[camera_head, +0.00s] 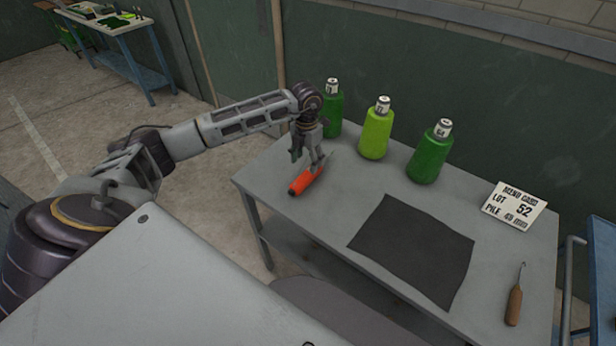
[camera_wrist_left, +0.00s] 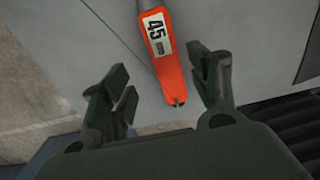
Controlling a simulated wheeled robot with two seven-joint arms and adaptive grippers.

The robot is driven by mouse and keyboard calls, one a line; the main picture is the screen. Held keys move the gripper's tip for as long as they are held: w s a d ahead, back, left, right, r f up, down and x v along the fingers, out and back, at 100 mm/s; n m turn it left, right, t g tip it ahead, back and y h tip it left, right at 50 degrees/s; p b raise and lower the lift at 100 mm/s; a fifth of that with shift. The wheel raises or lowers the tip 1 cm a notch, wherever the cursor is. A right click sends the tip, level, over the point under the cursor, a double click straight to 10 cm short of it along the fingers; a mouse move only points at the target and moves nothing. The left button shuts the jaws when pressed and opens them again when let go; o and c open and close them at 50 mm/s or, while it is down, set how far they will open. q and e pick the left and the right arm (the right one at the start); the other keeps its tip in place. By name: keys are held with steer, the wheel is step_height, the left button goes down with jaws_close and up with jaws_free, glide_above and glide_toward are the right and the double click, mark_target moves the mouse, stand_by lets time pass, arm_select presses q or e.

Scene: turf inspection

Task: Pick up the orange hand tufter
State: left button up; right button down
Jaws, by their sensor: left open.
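The orange hand tufter (camera_head: 305,181) lies on the grey table near its left end. The fingers hide part of the tufter in the head view. My right gripper is not in view.
A dark mat (camera_head: 415,250) lies in the middle. A sign card (camera_head: 514,206) and a wooden-handled hook tool (camera_head: 515,295) are at the right. A wall rises behind.

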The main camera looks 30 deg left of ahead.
mark_target(308, 173)
arm_select(q)
steer(key=shift+s+d+f+p, duration=0.15)
steer(key=shift+f+p, duration=0.1)
steer(key=shift+f, duration=0.45)
steer(key=shift+w+d+f+p, duration=0.1)
steer(key=shift+f+p, duration=0.15)
steer(key=shift+f, duration=0.45)
steer(key=shift+s+d+f+p, duration=0.15)
steer(key=shift+f+p, duration=0.1)
steer(key=shift+f, duration=0.45)
steer(key=shift+w+f, duration=0.1)
steer(key=shift+f, duration=0.4)
steer(key=shift+r, duration=0.1)
jaws_close()
